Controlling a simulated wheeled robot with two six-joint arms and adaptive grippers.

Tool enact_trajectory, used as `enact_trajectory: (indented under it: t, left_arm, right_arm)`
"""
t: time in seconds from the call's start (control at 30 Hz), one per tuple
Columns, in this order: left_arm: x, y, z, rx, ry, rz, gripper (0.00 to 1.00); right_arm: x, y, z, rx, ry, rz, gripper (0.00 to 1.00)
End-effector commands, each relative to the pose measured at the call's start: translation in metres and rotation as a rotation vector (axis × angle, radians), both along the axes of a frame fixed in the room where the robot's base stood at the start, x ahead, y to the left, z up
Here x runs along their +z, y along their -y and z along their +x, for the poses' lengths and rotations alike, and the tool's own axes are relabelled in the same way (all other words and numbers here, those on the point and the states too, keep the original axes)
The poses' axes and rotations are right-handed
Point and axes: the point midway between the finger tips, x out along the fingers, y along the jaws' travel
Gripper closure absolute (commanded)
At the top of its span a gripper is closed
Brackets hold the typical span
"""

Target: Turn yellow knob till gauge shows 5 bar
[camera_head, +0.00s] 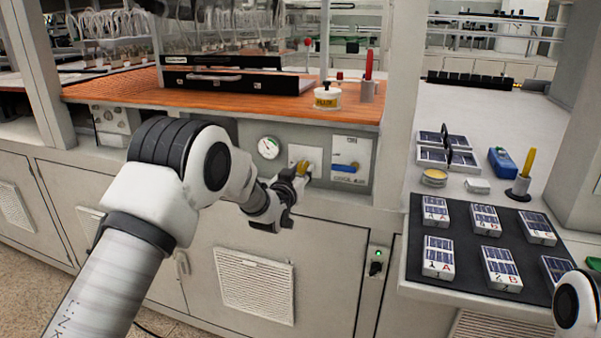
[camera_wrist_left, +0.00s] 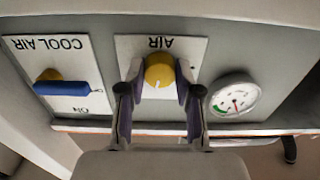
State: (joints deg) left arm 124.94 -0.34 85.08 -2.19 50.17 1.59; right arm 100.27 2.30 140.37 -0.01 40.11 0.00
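The yellow knob (camera_wrist_left: 159,70) is on a white plate marked AIR (camera_wrist_left: 187,51), upside down in the left wrist view. My left gripper (camera_wrist_left: 159,82) has one finger on each side of the knob, and its pads look to be against it. In the head view, the gripper (camera_head: 296,180) is at the panel, partly covering the knob (camera_head: 303,168). My right gripper is out of view.
Beside the knob is a COOL AIR plate (camera_wrist_left: 62,72) with a blue lever (camera_wrist_left: 60,88). An orange-brown bench top (camera_head: 230,100) juts out above the panel. A dark mat (camera_head: 460,240) with several labelled boxes lies on the right-hand table.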

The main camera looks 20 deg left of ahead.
Motion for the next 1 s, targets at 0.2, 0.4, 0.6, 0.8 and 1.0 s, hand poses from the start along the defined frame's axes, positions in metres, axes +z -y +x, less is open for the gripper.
enact_trajectory:
  t: [0.2, 0.4, 0.6, 0.8, 1.0]
  left_arm:
    - [0.000, 0.000, 0.000, 0.000, 0.000, 0.014, 1.00]
    - [-0.001, 0.000, 0.000, 0.000, 0.003, 0.078, 1.00]
    - [-0.002, -0.001, 0.000, 0.000, 0.007, 0.207, 1.00]
    - [-0.002, -0.001, 0.000, 0.000, 0.013, 0.384, 1.00]
    - [-0.002, -0.001, 0.000, 0.000, 0.018, 0.575, 1.00]
  right_arm:
    - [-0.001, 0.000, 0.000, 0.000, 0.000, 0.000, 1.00]
    - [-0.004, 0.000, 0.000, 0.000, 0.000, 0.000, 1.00]
    - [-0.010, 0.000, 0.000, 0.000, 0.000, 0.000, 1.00]
    - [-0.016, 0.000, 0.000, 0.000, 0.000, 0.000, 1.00]
    - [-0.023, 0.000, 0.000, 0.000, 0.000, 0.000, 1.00]
